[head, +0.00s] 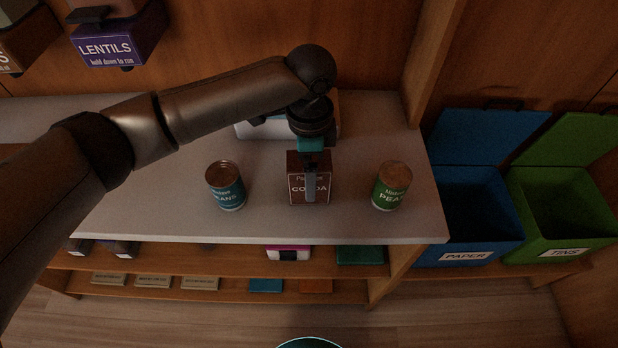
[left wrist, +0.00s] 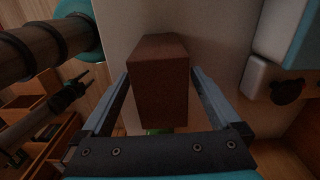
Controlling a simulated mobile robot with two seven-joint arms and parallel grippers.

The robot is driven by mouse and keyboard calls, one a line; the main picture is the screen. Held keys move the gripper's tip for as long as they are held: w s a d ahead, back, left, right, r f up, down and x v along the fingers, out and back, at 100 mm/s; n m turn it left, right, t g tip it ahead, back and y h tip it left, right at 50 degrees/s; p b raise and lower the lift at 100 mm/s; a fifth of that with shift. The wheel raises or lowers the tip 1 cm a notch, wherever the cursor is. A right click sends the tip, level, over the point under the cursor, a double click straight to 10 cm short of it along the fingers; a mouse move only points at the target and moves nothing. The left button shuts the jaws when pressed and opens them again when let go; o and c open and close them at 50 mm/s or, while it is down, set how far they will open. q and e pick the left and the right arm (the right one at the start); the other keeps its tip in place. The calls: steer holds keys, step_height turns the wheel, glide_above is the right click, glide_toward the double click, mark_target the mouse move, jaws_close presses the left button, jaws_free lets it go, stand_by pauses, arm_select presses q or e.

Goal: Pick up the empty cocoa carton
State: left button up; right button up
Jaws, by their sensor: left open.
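The cocoa carton (head: 296,170), brown with a COCOA label, stands upright on the grey counter (head: 130,215), between two tins. My left gripper (head: 310,192) reaches down over it from above, one grey finger in front of its label. In the left wrist view the carton (left wrist: 160,85) sits between the two open fingers of my left gripper (left wrist: 159,78), one on each side, with narrow gaps. Its contents are hidden. A small dark forked shape in the left wrist view appears to be my right gripper (left wrist: 83,77); its jaws are too small to read.
A blue beans tin (head: 226,186) stands left of the carton, a green peas tin (head: 391,187) right. A white-and-blue object (head: 262,128) lies behind. Open blue PAPER (head: 466,257) and green TINS (head: 562,250) bins stand at the right. A lentils dispenser (head: 115,45) hangs upper left.

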arm_select(q)
steer(key=shift+f, duration=1.6)
steer(key=shift+c, duration=0.2)
steer(key=shift+w, duration=0.1)
steer(key=c, duration=1.4)
steer(key=shift+r, duration=0.1)
